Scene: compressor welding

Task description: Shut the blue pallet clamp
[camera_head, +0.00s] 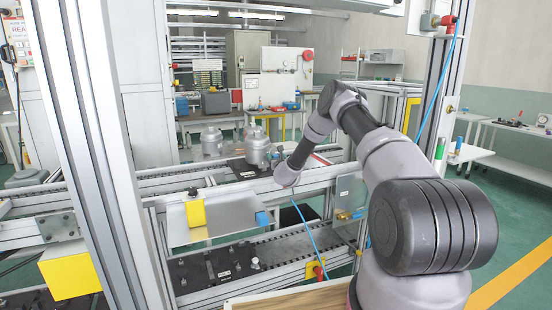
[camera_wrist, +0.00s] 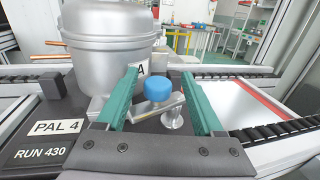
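The pallet clamp, with a blue round cap (camera_wrist: 183,86) on a metal lever (camera_wrist: 153,108), stands on the dark pallet (camera_wrist: 85,165) beside a grey compressor (camera_wrist: 110,45). The pallet carries the labels PAL 4 and RUN 430. My gripper (camera_wrist: 161,78) has two teal fingers, apart, with nothing held between them.
A second compressor (camera_head: 211,141) stands to the left on the conveyor line. A black block (camera_wrist: 50,85) rises from the pallet's left side. Conveyor chain (camera_wrist: 280,133) runs at the right. A metal frame post (camera_head: 88,120) stands in the left foreground, and another post (camera_head: 436,90) stands at the right.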

